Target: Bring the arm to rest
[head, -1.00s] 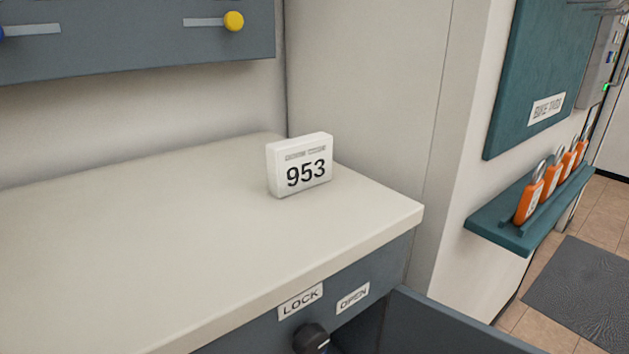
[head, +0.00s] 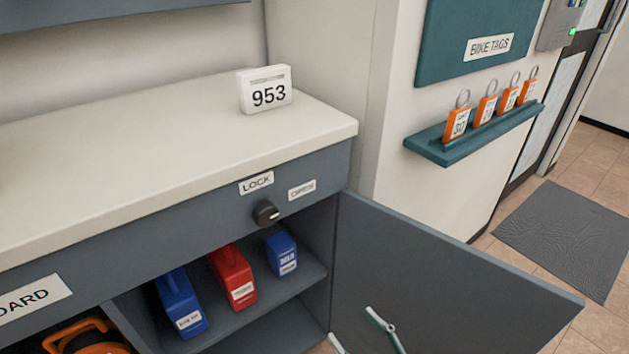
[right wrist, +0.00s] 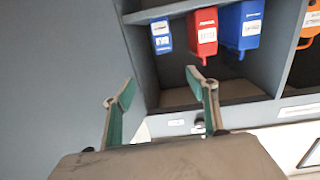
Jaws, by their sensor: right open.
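My right gripper (head: 354,327) shows at the bottom edge of the head view, in front of the open cabinet door (head: 440,285). Its two green-lined fingers are spread with nothing between them. In the right wrist view my right gripper (right wrist: 160,78) is also open and empty, pointing toward the open cabinet, which appears upside down there. The fingers look apart from the shelf and the door. Most of my right arm is hidden. My left gripper is in neither current view.
Blue, red and blue cases (head: 232,275) stand on the cabinet shelf. A black knob (head: 266,213) sits below the LOCK label (head: 256,183). A 953 sign (head: 265,91) stands on the counter (head: 150,150). Orange tags (head: 486,108) line a teal wall shelf (head: 450,153).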

